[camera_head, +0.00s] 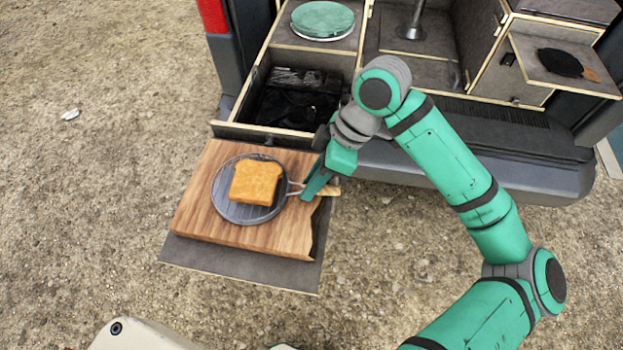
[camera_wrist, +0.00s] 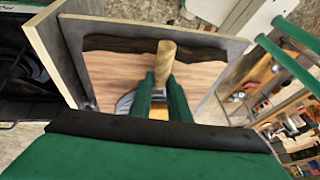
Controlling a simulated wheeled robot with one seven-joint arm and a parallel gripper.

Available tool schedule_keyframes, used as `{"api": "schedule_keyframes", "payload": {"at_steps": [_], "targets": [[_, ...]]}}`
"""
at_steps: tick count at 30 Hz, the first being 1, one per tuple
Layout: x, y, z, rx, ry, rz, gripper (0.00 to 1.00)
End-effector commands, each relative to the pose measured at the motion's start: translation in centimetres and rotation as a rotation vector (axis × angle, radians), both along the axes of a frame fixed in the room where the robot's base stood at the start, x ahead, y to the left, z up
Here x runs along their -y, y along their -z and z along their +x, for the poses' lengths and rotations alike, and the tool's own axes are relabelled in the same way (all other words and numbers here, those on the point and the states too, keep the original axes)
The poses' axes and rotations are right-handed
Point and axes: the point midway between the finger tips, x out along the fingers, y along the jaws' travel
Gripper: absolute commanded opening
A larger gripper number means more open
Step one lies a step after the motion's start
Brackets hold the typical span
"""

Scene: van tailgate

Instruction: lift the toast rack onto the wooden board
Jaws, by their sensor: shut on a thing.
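The toast rack (camera_head: 228,211) is a round dark-grey pan with a slice of toast (camera_head: 256,183) on it and a wooden handle pointing right. It is over the wooden board (camera_head: 288,238) in the head view; I cannot tell whether it touches the board. My gripper (camera_head: 305,188) comes from the right and is shut on the handle. In the wrist view the handle (camera_wrist: 166,60) sticks out past my gripper (camera_wrist: 162,84), with part of the rack (camera_wrist: 124,104) and the board (camera_wrist: 196,76) behind. My fingers hide much of the rack there.
The board lies on a grey pull-out shelf (camera_head: 235,278) at the van's tailgate. An open drawer (camera_head: 275,135) with dark contents is just behind. The board's right front corner is bare.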

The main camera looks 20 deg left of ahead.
Motion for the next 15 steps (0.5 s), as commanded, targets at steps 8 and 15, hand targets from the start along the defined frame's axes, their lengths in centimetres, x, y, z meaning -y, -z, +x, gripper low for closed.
{"api": "schedule_keyframes", "payload": {"at_steps": [8, 15], "targets": [[0.01, -0.02, 0.0, 0.0, 0.0, 0.001, 0.37], [0.0, 0.01, -0.01, -0.001, -0.001, -0.001, 0.38]]}}
